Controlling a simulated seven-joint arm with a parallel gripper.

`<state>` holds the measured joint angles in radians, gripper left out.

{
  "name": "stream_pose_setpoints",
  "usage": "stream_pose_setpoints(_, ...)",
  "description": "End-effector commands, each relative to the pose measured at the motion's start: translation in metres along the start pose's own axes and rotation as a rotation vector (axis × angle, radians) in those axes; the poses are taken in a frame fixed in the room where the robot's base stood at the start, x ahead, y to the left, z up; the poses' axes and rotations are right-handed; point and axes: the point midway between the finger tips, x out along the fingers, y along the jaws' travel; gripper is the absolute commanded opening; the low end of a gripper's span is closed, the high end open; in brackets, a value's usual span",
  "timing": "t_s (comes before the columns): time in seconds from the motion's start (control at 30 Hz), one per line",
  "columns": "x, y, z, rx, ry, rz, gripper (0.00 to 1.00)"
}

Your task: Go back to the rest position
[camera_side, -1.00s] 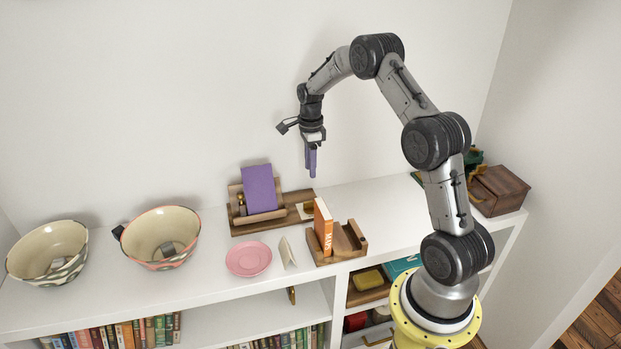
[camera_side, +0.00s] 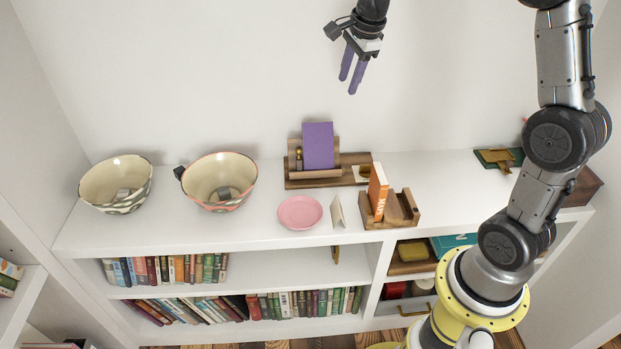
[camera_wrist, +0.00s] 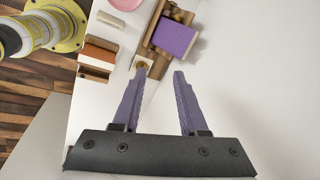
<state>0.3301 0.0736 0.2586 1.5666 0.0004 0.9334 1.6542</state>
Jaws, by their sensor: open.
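My gripper (camera_side: 352,76) hangs high above the white shelf top (camera_side: 440,172), in front of the wall, with its purple fingers pointing down. In the wrist view the gripper (camera_wrist: 160,85) has its two fingers spread apart with nothing between them. The shelf top lies well below the fingertips.
On the shelf stand two bowls (camera_side: 116,190) (camera_side: 206,182), a pink plate (camera_side: 300,213), a small card (camera_side: 338,212), a wooden organizer (camera_side: 312,184) with a purple notebook (camera_side: 318,146), and an orange book (camera_side: 377,191) in a wooden holder (camera_side: 404,211). The air around my gripper is clear.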

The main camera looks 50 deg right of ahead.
Motion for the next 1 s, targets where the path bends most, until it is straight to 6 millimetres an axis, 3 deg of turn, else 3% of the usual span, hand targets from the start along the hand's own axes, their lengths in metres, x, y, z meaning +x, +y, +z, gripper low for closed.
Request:
stream_pose_setpoints(0.03,-0.026,0.015,0.014,-0.081,-0.013,-0.035,0.42)
stream_pose_setpoints(0.2,-0.087,0.074,0.043,-0.399,-0.042,-0.13,0.42)
stream_pose_setpoints(0.4,-0.126,0.162,0.053,-0.85,-0.049,-0.237,0.42)
stream_pose_setpoints(0.5,-0.129,0.209,0.049,-1.121,-0.036,-0.284,0.42)
stream_pose_setpoints(0.6,-0.12,0.248,0.042,-1.383,-0.013,-0.307,0.42)
stream_pose_setpoints(0.7,-0.104,0.274,0.034,-1.602,0.007,-0.292,0.42)
stream_pose_setpoints(0.83,-0.088,0.288,0.029,-1.811,0.012,-0.252,0.42)
stream_pose_setpoints(1.0,-0.089,0.287,0.029,-1.939,0.03,-0.258,0.42)
